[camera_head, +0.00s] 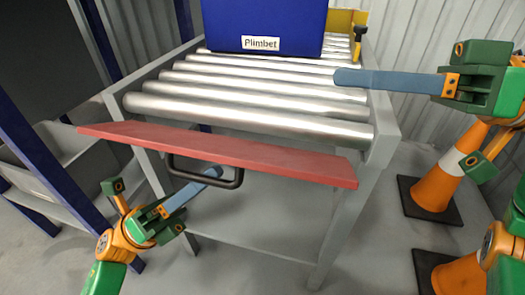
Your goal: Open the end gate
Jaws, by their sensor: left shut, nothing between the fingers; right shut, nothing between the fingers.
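The end gate (270,161) is a long red board across the near end of the roller table, below the level of the rollers. It slants down to the right in the picture, and its left end sticks out past the table's leg. A black handle (237,183) hangs at its near side. My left gripper (214,172) is shut and empty, its blue fingertips overlapping the handle loop; I cannot tell whether they touch it. My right gripper (338,77) is shut and empty, its fingers pointing left above the right side of the rollers.
A blue crate labelled Plimbet (222,28) stands on the rollers (250,105) at the back. A yellow part (340,22) is behind it. Orange cones (437,185) stand at the right. Dark blue shelving (40,160) is at the left. The rollers near the gate are bare.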

